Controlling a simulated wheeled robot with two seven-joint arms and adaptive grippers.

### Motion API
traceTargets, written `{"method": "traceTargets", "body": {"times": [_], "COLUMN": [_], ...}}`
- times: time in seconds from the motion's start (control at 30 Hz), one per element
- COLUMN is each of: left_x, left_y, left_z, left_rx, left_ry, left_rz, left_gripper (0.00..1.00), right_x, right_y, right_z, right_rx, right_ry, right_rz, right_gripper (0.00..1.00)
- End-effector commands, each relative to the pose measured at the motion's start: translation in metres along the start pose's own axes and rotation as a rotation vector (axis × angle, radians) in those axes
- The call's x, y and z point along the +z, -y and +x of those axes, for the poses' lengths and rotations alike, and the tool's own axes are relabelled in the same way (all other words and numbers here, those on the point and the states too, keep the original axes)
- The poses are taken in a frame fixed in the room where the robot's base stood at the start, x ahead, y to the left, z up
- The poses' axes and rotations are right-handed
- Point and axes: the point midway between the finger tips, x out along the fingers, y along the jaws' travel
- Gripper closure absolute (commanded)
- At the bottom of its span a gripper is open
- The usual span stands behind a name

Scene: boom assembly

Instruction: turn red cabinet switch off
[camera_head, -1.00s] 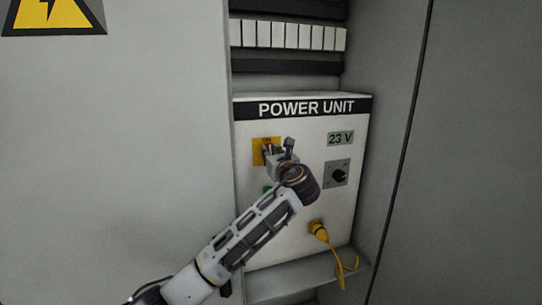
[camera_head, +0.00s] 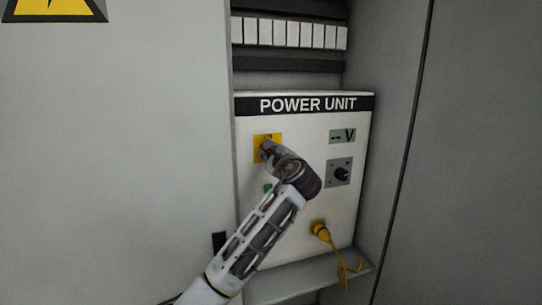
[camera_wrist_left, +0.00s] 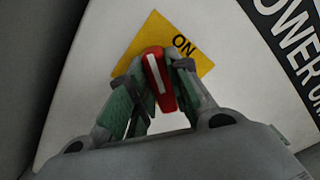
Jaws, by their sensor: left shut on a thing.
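The red switch (camera_wrist_left: 166,98), with a white line along its handle, sits on a yellow plate (camera_wrist_left: 150,32) marked ON in the left wrist view. In the head view, the plate (camera_head: 259,141) is at the upper left of the POWER UNIT panel (camera_head: 300,215), and my gripper mostly hides the switch. My left gripper (camera_wrist_left: 158,75) is shut on the red switch, with a finger on each side. In the head view, my left gripper (camera_head: 268,151) reaches the plate from below right. My right gripper is not in view.
A display (camera_head: 342,136) reads "-- V", above a black knob (camera_head: 342,173). A yellow plug (camera_head: 321,230) with a hanging cable is lower on the panel. A green button (camera_head: 267,188) is partly visible beside my arm. The cabinet's grey walls flank the panel.

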Motion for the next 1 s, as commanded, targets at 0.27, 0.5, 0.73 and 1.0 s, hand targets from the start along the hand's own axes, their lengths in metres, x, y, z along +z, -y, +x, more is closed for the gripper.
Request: {"method": "traceTargets", "body": {"times": [0.27,0.5,0.73,1.0], "left_x": [-0.002,-0.003,-0.003,-0.002], "left_y": [-0.004,-0.005,-0.006,-0.006], "left_z": [0.0,0.0,0.0,0.0], "left_rx": [0.001,0.001,0.002,0.003], "left_ry": [-0.001,0.0,0.0,0.001], "left_rz": [-0.261,-0.456,-0.573,-0.619], "left_gripper": [1.0,1.0,1.0,1.0], "right_x": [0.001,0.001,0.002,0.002], "right_y": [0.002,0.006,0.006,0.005], "right_z": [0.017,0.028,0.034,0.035], "right_rx": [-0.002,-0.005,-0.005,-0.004], "right_ry": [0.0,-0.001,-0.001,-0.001], "right_rz": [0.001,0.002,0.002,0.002], "right_gripper": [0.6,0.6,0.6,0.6]}}
